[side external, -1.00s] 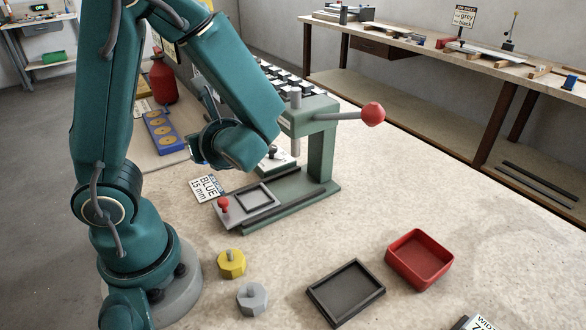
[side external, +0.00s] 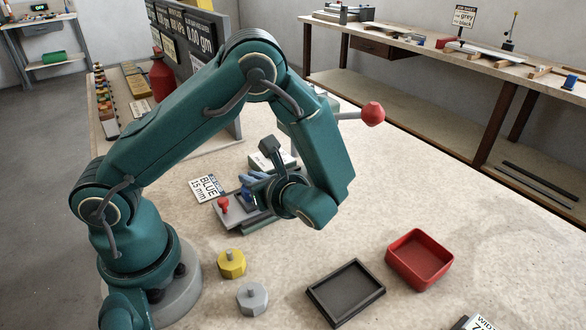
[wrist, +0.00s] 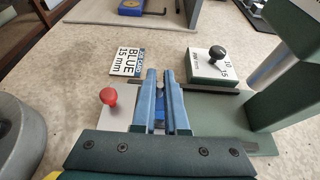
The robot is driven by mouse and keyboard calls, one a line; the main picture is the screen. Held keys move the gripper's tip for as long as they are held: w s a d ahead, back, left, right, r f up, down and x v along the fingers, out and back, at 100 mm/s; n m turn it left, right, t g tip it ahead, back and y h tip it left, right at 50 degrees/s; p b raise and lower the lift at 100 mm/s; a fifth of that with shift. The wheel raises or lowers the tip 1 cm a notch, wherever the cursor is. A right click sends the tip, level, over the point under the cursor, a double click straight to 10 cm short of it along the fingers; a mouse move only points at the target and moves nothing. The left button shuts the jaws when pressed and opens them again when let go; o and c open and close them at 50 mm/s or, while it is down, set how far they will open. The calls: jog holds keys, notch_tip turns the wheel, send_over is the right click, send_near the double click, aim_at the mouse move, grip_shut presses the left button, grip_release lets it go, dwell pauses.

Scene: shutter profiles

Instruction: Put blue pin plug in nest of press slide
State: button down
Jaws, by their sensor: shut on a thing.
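My gripper (side external: 252,182) is over the press slide (side external: 230,213), its blue fingers pointing down at the slide's nest area. It is shut on the blue pin plug (side external: 249,198), a small dark blue piece that shows only partly. In the wrist view my gripper (wrist: 161,76) has the blue pin plug (wrist: 160,113) between its fingers, mostly hidden by them. The slide is a light grey plate with a red knob (wrist: 108,96) on its left. The nest is hidden by my fingers and the plug. I cannot tell whether the plug touches the slide.
The press's red lever ball (side external: 372,113) sticks out to the right. A "BLUE 15 mm" card (side external: 207,188) lies beside the slide. A yellow plug (side external: 231,263), a grey plug (side external: 252,298), a dark tray (side external: 345,292) and a red bin (side external: 419,259) stand in front.

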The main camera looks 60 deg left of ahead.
jog(key=shift+f, duration=0.3)
jog(key=c, duration=0.9)
grip_release()
jog(key=shift+f, duration=0.15)
jog(key=shift+c, duration=0.2)
